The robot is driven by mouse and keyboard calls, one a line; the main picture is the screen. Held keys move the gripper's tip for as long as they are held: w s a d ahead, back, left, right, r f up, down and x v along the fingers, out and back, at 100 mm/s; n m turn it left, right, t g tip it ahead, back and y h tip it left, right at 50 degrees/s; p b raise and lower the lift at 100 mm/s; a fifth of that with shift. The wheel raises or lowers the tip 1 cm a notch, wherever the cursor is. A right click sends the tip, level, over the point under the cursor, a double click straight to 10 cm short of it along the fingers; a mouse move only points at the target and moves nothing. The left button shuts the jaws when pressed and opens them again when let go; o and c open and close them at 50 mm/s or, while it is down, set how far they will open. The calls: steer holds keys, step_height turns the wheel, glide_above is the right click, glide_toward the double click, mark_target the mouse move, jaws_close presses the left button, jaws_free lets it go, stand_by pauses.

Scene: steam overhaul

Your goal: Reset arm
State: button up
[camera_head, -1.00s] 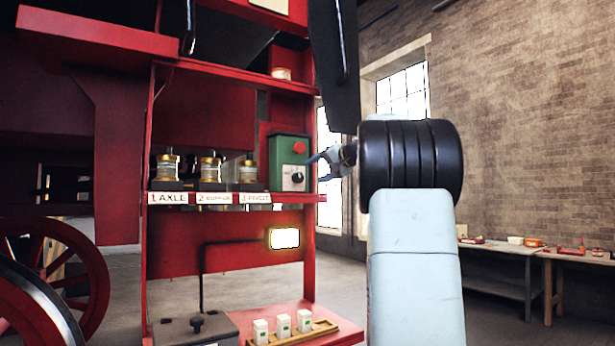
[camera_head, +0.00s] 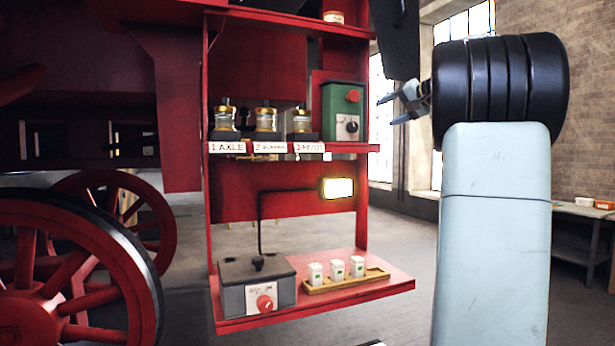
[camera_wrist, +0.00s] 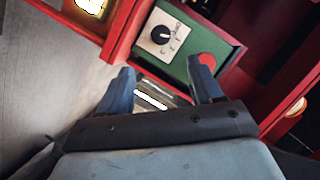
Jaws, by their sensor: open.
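My gripper (camera_head: 393,107) is at the right of the red rack in the head view, beside the green control box (camera_head: 345,111) and apart from it. In the wrist view my gripper (camera_wrist: 165,88) shows two blue-grey fingers spread apart with nothing held between them. The green box (camera_wrist: 188,58) there lies beyond the fingertips, with its black knob on a pale plate and its red button. My pale arm and black ribbed joint fill the right side of the head view.
The red rack's upper shelf (camera_head: 370,148) holds several brass-and-glass cups above labels. The lower shelf (camera_head: 330,303) holds a grey box with a red knob (camera_head: 258,287) and a wooden tray (camera_head: 376,273) with white blocks. A lit lamp (camera_head: 338,188) hangs between. Large red wheels (camera_head: 70,262) stand left.

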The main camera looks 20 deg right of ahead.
steer(key=s+a+f+n+g, duration=0.1)
steer(key=s+a+f+g, duration=0.1)
steer(key=s+a+f, duration=0.45)
steer(key=s+a+f+g+h, duration=0.1)
steer(key=a+f, duration=0.3)
steer(key=a, duration=0.5)
steer(key=s+a+f+n+g, duration=0.1)
steer(key=s+a+f+g, duration=0.1)
steer(key=s+a+f, duration=0.4)
steer(key=s+a+f+n+g+h, duration=0.1)
steer(key=s+a+f, duration=0.3)
steer(key=s+f, duration=0.5)
steer(key=s+a+f+n+g+h, duration=0.2)
steer(key=s+a+f, duration=0.3)
steer(key=s+f, duration=0.4)
step_height(320, 180, down, 3)
steer(key=shift+s+f+n+h, duration=0.1)
steer(key=shift+s+n+h, duration=0.2)
steer(key=shift+n, duration=0.6)
